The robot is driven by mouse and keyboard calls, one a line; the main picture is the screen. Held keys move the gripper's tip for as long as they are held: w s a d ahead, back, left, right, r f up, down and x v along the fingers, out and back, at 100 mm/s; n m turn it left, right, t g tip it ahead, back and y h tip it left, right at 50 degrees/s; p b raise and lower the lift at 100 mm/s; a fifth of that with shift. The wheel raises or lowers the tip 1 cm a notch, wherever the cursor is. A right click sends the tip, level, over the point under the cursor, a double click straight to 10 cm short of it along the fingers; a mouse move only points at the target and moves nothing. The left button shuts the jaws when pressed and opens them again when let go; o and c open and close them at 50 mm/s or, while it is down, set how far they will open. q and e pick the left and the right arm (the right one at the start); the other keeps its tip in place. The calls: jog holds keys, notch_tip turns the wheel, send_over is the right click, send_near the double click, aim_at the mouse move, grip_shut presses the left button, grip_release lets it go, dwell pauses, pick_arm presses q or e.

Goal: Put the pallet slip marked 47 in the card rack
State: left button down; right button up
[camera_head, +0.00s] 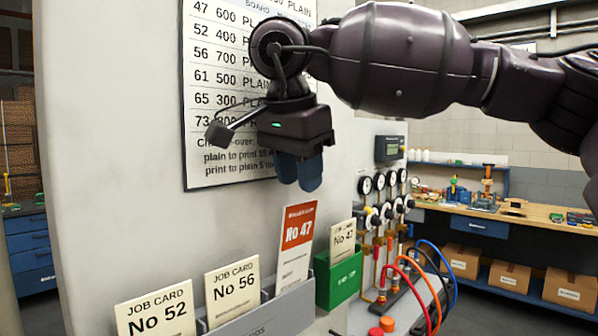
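An orange-and-white card marked No 47 (297,238) stands tilted at the right end of the grey card rack (268,322). Its small heading is too blurred to read. A cream card, also marked No 47 (342,240), stands in a green holder (340,281) just right of the rack. Job cards No 52 (157,312) and No 56 (233,290) stand in the rack to the left. My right gripper (299,173) points down above the orange card, clear of it. Its blue fingers overlap in view, with nothing seen held. My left gripper is not in view.
A board with a printed list (225,90) hangs on the pale panel behind my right gripper. Gauges (378,182), valves and coloured hoses (432,285) stand right of the green holder. A workbench (480,212) with cardboard boxes below is farther back.

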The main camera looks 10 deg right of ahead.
jog(key=shift+r, duration=0.15)
jog(key=v, duration=1)
jog(key=shift+r, duration=0.25)
jog(key=shift+s+a, duration=0.1)
dwell(0.4)
